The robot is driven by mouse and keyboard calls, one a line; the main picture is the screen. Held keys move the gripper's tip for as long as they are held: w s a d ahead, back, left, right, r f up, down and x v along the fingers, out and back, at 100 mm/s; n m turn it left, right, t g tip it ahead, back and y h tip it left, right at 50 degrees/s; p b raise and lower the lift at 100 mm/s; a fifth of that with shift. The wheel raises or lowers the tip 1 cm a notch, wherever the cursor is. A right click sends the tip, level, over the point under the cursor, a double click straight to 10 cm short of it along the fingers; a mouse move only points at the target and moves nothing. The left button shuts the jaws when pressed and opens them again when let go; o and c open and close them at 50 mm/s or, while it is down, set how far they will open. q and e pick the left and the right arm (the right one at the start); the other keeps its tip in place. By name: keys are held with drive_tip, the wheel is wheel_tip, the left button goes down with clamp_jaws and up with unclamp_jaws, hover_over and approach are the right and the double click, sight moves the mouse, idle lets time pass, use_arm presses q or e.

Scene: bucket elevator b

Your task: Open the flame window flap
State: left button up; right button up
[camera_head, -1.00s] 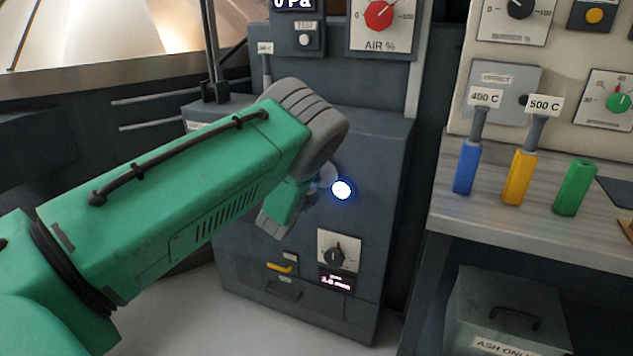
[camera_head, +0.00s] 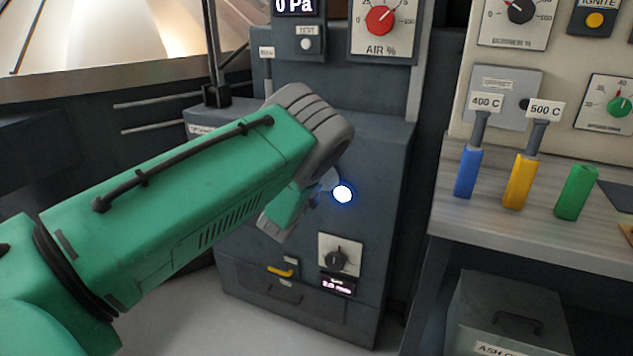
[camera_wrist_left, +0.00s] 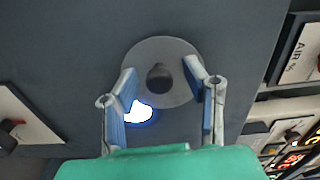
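The flame window flap is a round grey disc (camera_wrist_left: 178,52) with a dark central knob (camera_wrist_left: 160,77) on the front of the dark cabinet. A bright blue-white glow (camera_wrist_left: 138,111) shows at the disc's lower left edge in the wrist view. In the head view the glow (camera_head: 343,194) shows beside my arm, and the flap is mostly hidden behind my wrist. My left gripper (camera_wrist_left: 160,72) is open, its two fingers either side of the knob and over the disc. I cannot tell whether the fingertips touch the disc. My right gripper is not in view.
Below the flap are a black dial (camera_head: 337,260) and a yellow handle (camera_head: 282,271). An AIR dial (camera_head: 380,20) is above. To the right, a bench (camera_head: 450,222) bears blue, yellow and green holders (camera_head: 575,192). A metal ash box (camera_head: 510,310) stands beneath.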

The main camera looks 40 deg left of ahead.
use_arm(q)
drive_tip(key=v, duration=1.2)
